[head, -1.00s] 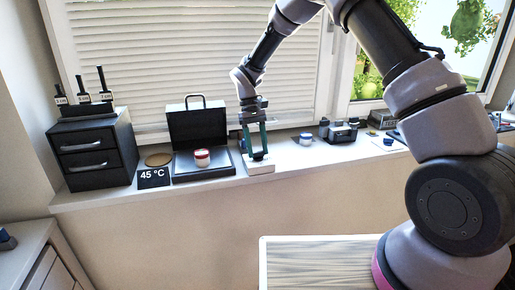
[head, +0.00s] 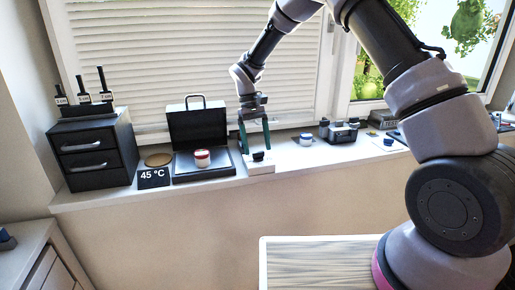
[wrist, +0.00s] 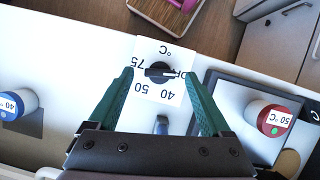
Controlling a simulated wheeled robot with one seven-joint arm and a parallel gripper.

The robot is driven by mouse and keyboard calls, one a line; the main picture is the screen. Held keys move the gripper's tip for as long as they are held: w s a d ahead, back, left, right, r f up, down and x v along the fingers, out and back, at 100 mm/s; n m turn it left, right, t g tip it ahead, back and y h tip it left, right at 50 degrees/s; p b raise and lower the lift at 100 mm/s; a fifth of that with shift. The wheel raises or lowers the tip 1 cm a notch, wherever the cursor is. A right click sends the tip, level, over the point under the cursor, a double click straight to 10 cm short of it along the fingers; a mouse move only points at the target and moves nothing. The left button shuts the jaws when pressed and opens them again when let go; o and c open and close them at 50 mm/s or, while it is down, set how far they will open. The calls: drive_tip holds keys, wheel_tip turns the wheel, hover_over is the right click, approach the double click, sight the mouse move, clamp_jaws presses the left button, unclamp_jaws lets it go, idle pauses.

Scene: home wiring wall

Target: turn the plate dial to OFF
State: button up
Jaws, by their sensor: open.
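The plate dial is a black knob (wrist: 157,75) on a white plate (wrist: 160,48) marked 75, 50, 40, °C and OFF. In the wrist view its bar lies across the picture, with a pale mark toward the OFF letters, which the right finger partly covers. In the head view the black knob (head: 259,156) sits on a white block (head: 261,168) on the sill. My gripper (head: 256,149) is open and empty, its teal fingers pointing down just above the knob. In the wrist view the open fingers (wrist: 160,76) appear on either side of the knob.
A 45 °C sign (head: 153,177) and black drawers (head: 93,155) are farther left. A blue-topped jar (head: 305,139) stands to the right. Blinds rise behind.

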drive_tip(key=v, duration=0.9)
drive_tip(key=shift+r, duration=0.25)
drive_tip(key=s+d+r+m+t+y, duration=0.2)
drive_tip(key=s+d+r, duration=0.2)
drive_tip(key=d+r, duration=0.45)
drive_tip(key=s+d+r+m+t+y, duration=0.1)
drive_tip(key=s+d+r+m+t, duration=0.2)
drive_tip(key=d+r, duration=0.5)
drive_tip(key=s+d+r+m+t, duration=0.2)
drive_tip(key=s+d, duration=0.3)
drive_tip(key=s, duration=0.3)
drive_tip(key=s+d+r+m+t+y, duration=0.1)
drive_tip(key=s+d+t, duration=0.3)
drive_tip(key=s, duration=0.5)
drive_tip(key=shift+s+d+r+m, duration=0.15)
drive_tip(key=shift+d+r+m, duration=0.35)
drive_tip(key=shift+d+m, duration=0.25)
